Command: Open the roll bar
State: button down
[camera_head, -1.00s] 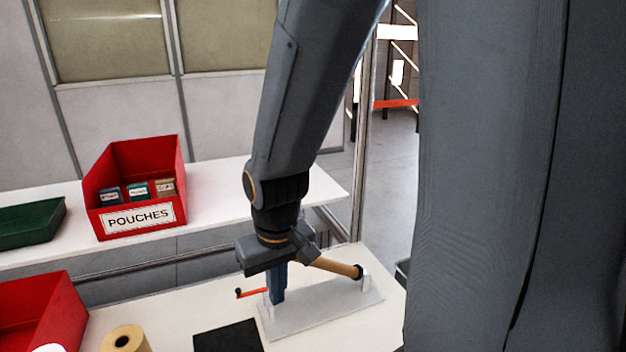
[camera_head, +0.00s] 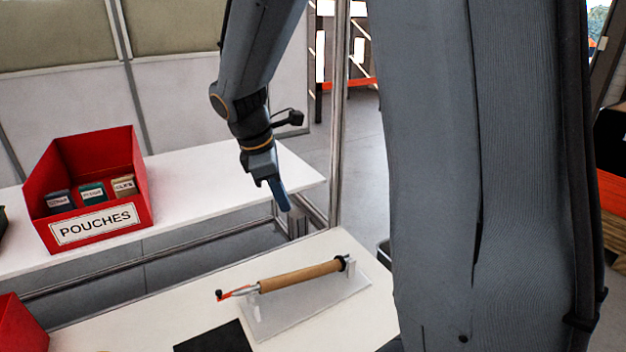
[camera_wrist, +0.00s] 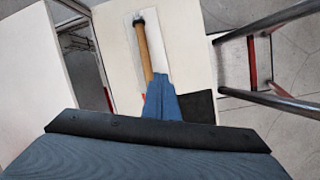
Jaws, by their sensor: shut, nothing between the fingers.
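The roll bar (camera_head: 300,275) is a tan wooden-looking roller with dark ends. It lies lengthwise above a pale base plate (camera_head: 318,309) on the white table. A red lever (camera_head: 238,292) with a dark knob sticks out at its left end. My gripper (camera_head: 286,208) is shut and empty, with blue fingers pointing down, above and behind the bar and apart from it. In the wrist view, the bar (camera_wrist: 145,50) and plate (camera_wrist: 160,40) show beyond the blue fingertips (camera_wrist: 159,80), which hide its near end and most of the lever.
A black mat (camera_head: 214,339) lies left of the plate. A red bin labelled POUCHES (camera_head: 95,222) stands on the white bench behind; another red bin (camera_head: 20,328) is at lower left. A metal post (camera_head: 338,120) rises behind the table's right part.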

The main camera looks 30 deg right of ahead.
jog(key=w+d+r+n+h, duration=0.3)
jog(key=w+r+n, duration=0.2)
jog(key=w+n, duration=0.15)
jog(key=w+d+f+p, duration=0.2)
jog(key=d+f+p, duration=0.1)
jog(key=d+f, duration=0.4)
jog(key=shift+w+d, duration=0.2)
jog(key=shift+d, duration=0.95)
dwell(0.4)
